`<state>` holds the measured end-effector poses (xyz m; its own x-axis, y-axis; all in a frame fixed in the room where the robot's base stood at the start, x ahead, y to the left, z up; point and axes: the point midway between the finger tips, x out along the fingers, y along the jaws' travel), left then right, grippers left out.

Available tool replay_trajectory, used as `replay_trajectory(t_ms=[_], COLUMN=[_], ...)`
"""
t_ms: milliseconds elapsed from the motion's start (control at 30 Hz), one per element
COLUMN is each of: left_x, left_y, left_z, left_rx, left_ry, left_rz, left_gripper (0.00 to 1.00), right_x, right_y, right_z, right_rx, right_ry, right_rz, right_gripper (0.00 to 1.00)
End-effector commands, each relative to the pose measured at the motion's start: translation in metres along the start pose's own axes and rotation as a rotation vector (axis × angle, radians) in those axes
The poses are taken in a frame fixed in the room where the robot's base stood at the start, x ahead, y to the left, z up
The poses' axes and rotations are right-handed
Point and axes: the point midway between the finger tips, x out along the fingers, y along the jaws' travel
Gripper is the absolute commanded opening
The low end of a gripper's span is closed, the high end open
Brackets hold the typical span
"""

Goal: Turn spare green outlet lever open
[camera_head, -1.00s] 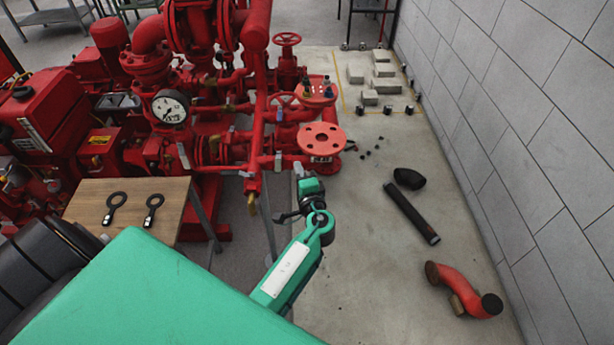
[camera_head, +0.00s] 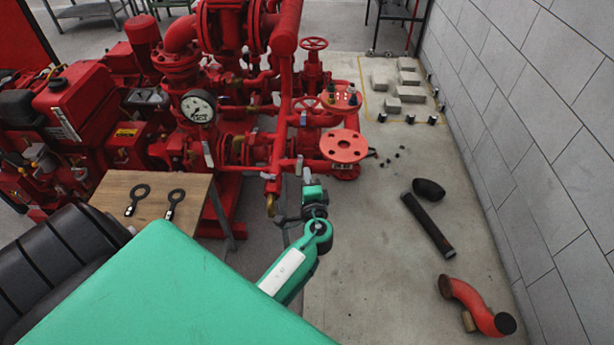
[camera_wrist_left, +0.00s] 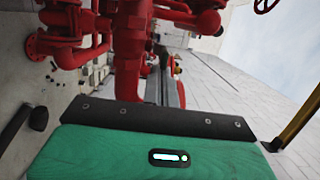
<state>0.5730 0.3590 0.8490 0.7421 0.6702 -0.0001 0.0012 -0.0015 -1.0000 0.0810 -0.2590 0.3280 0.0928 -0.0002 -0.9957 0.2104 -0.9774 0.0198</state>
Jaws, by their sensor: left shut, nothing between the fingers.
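The red pumpset (camera_head: 285,110) fills the middle of the head view, and red pipes (camera_wrist_left: 130,45) show close in the left wrist view. Small coloured fittings (camera_head: 341,97), one greenish and one blue, stand on a round red flange. I cannot tell which part is the spare green outlet lever. A pale grey lever (camera_head: 298,166) hangs below the red pipework. My left gripper (camera_head: 306,175) is shut and empty, just right of that lever in the picture; contact cannot be told. Its fingertips are not clear in the left wrist view. My right gripper is not in view.
A wooden table (camera_head: 110,185) with two black ring-ended tools stands at left. A black pipe (camera_head: 428,222), a black elbow (camera_head: 429,188) and a red bent pipe (camera_head: 475,305) lie on the floor at right. A grey block wall (camera_head: 560,130) bounds the right side.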

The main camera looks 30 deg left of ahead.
Motion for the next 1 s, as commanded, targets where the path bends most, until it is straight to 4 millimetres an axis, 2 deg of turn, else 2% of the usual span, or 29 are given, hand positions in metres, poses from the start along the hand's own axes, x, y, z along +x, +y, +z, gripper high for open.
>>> replay_trajectory(t_ms=[367,633,900,1000], left_x=[0.0,0.0,0.003,0.003], left_y=[0.001,0.001,0.002,0.002], left_z=[0.007,0.019,0.033,0.036], left_rx=[0.002,0.004,0.004,0.0], left_ry=[0.063,0.179,0.345,0.34], left_rz=[-0.001,-0.003,-0.002,-0.001], left_gripper=[0.0,0.0,0.0,0.0], right_x=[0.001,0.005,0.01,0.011], right_y=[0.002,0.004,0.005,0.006], right_z=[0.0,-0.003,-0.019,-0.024], right_rx=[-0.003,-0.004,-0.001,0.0], right_ry=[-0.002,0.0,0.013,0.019], right_rz=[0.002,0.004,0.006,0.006], right_gripper=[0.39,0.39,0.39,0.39])
